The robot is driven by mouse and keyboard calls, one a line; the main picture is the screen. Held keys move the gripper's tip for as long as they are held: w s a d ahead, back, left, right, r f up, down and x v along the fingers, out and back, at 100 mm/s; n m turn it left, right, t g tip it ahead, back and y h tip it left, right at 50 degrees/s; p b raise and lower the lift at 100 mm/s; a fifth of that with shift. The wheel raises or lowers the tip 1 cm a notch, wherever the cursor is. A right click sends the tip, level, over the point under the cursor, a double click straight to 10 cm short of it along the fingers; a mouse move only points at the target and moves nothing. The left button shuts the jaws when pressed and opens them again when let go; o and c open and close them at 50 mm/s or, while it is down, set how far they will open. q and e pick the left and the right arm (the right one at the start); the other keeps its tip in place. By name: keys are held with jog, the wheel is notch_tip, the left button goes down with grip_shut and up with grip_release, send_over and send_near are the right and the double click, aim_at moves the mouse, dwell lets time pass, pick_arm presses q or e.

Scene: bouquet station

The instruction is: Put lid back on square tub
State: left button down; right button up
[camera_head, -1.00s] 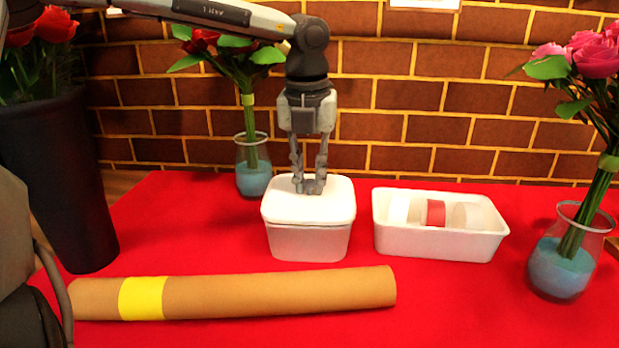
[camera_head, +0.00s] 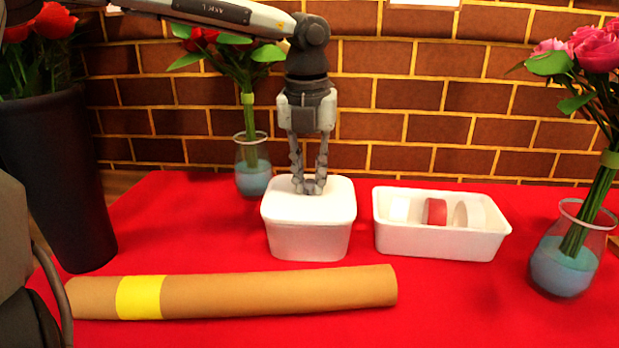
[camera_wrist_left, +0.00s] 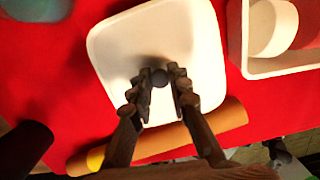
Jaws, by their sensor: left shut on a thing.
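The white square tub (camera_head: 308,243) stands on the red cloth in the middle of the head view. Its white lid (camera_head: 335,200) sits on top of the tub, level, with no clear gap at the rim. My left gripper (camera_head: 309,188) points straight down over the lid, shut on the lid's small dark knob. In the left wrist view the lid (camera_wrist_left: 200,40) lies beneath the fingers, and the knob (camera_wrist_left: 160,76) shows between the fingertips. The right gripper is not in view.
A white tray (camera_head: 440,245) with ribbon rolls stands close right of the tub. A brown paper roll with a yellow band (camera_head: 270,292) lies in front. Glass vases with flowers stand behind (camera_head: 253,180) and far right (camera_head: 562,265). A tall dark pot (camera_head: 60,180) stands left.

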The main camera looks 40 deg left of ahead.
pick_arm(q)
jog(key=shift+b, duration=0.4)
dwell(0.5)
jog(key=c, duration=1.4)
grip_release()
jog(key=shift+o, duration=0.7)
jog(key=o, duration=0.4)
jog(key=shift+r+p, duration=1.8)
jog(key=shift+r, duration=1.7)
